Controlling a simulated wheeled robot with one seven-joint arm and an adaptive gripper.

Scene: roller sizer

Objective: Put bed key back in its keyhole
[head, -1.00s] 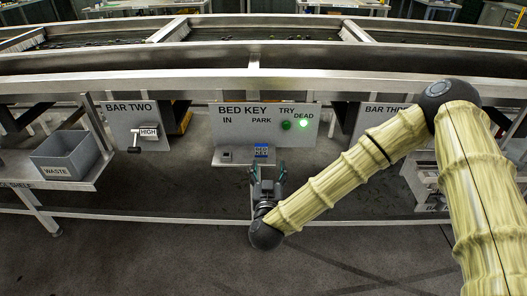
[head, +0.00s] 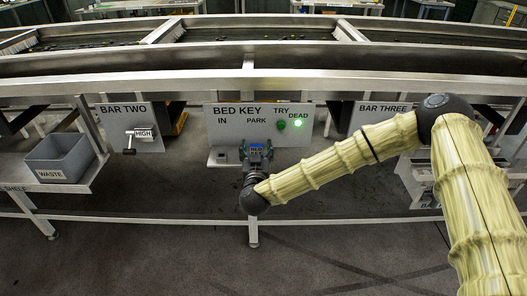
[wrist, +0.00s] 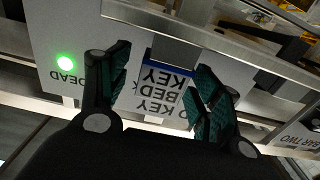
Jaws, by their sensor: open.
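The bed key, a blue and white block lettered BED KEY, shows between my fingers in the wrist view (wrist: 160,84). In the head view it is mostly hidden by my gripper (head: 257,150), at the PARK side of the small ledge. My gripper is open, with one finger on each side of the key. I cannot tell whether either finger touches it. The keyhole block (head: 221,156) sits on the ledge to the left, below the word IN, with nothing seen standing in it.
The bed key panel (head: 232,123) stands just behind the ledge, with a dark green button and a lit green DEAD lamp (head: 297,124). A metal rail (head: 300,86) runs above. A BAR TWO lever (head: 129,145) and a grey waste bin (head: 60,157) are at left.

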